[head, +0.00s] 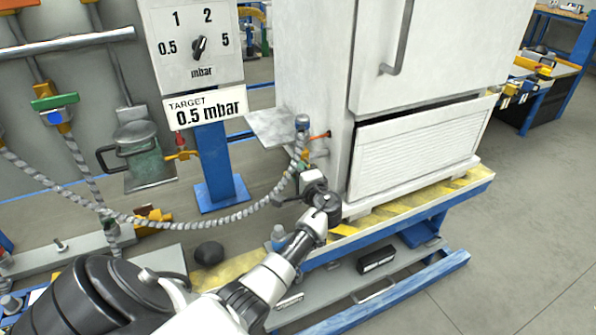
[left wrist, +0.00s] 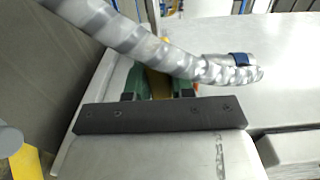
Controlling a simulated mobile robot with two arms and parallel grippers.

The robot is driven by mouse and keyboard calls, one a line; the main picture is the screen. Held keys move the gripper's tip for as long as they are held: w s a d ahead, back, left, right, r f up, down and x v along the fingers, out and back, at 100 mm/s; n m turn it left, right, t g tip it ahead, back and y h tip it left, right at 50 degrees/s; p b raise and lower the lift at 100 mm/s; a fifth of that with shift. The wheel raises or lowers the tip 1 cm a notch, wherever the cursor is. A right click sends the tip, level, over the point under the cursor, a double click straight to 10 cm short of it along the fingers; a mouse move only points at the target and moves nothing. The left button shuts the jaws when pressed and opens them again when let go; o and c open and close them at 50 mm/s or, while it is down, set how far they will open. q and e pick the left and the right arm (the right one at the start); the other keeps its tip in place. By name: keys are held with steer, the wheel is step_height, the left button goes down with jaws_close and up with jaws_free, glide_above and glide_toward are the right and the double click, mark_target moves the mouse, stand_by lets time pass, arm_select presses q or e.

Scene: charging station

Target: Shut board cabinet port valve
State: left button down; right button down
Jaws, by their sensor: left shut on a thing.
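The white board cabinet (head: 318,75) stands right of centre in the head view, with its port valve on its left side. An orange valve part (head: 320,137) sticks out there beside the hose end. My left gripper (head: 308,178) reaches up to the cabinet's side, just below the hose end. In the left wrist view, the green fingers of my left gripper (left wrist: 157,86) close around a yellow-orange piece (left wrist: 158,80), which looks like the valve handle. The grey ribbed hose (left wrist: 160,52) crosses in front and hides the fingertips. My right gripper is not in view.
The hose (head: 230,217) hangs from the cabinet port to the left. A dial panel (head: 175,70) and a sign reading "TARGET 0.5 mbar" (head: 205,107) stand left of the cabinet. A blue frame (head: 420,215) carries the cabinet. Floor (head: 520,230) is free at right.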

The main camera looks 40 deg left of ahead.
arm_select(q)
steer(key=shift+r, duration=0.15)
steer(key=c, duration=1)
jaws_free()
steer(key=shift+w, duration=0.1)
steer(key=shift+o, duration=0.2)
steer(key=v, duration=1.1)
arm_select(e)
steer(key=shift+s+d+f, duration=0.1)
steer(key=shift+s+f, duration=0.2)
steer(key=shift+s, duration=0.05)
arm_select(q)
steer(key=shift+a, duration=0.1)
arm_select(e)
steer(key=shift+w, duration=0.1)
